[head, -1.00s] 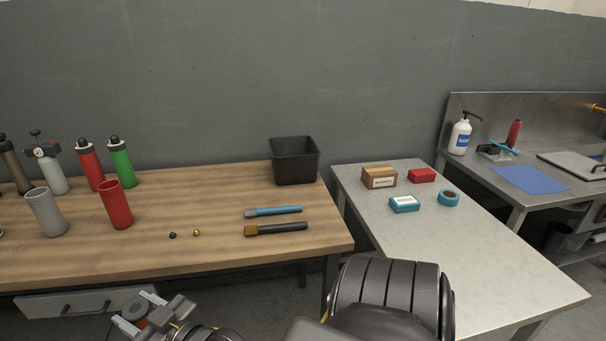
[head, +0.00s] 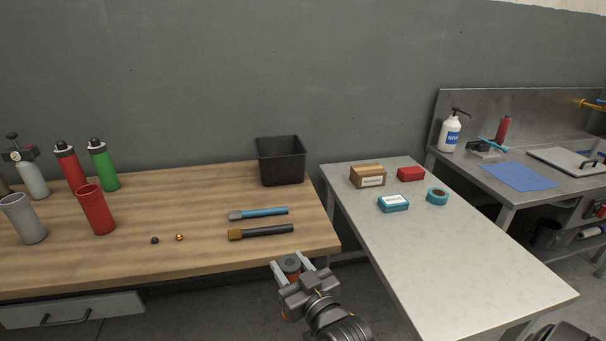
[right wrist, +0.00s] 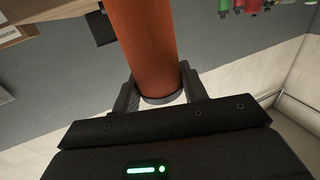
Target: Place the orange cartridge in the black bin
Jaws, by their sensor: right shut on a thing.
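The orange cartridge (right wrist: 145,45) stands out as a long orange cylinder between the two fingers of my right gripper (right wrist: 158,95) in the right wrist view. In the head view my right gripper (head: 291,265) is shut on it, in front of the wooden bench's right front corner. There the cartridge shows its grey end between the fingers and a bit of orange below; the rest is hidden by the gripper. The black bin (head: 281,162) stands upright at the back right of the wooden bench, beyond the gripper. My left gripper is not in view.
On the wooden bench (head: 140,260) lie a blue-handled tool (head: 259,213) and a black-handled one (head: 262,231) in front of the bin. Red and grey cups and several bottles stand at left. A grey table (head: 440,255) with small boxes stands at right, across a gap.

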